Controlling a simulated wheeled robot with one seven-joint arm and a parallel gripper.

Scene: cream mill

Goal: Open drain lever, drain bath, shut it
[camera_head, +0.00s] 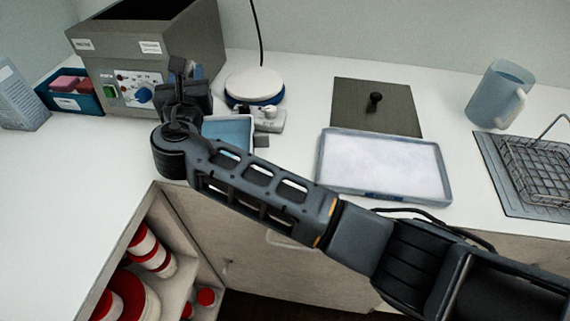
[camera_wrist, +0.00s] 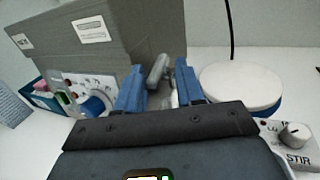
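The bath is a grey open-topped box (camera_head: 105,42) at the back left, with a front panel of a green switch and a blue knob; it also shows in the wrist view (camera_wrist: 120,45). A grey, rounded lever handle (camera_wrist: 158,68) stands tilted near the bath's right front side, and I take it for the drain lever. My gripper (camera_wrist: 160,80) is open, its two blue fingers apart on either side of the handle in the picture. Contact cannot be told. In the head view my gripper (camera_head: 185,72) hides the lever. A shallow tray with a blue inside (camera_head: 238,131) lies partly under my wrist.
A stirrer with a round white plate (camera_head: 254,85) stands right of the bath. A blue bin (camera_head: 75,101) and a pale box (camera_head: 20,97) stand left. A dark lid (camera_head: 350,95), a white-filled tray (camera_head: 330,150), a jug (camera_head: 490,98) and a wire basket (camera_head: 530,165) stand right.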

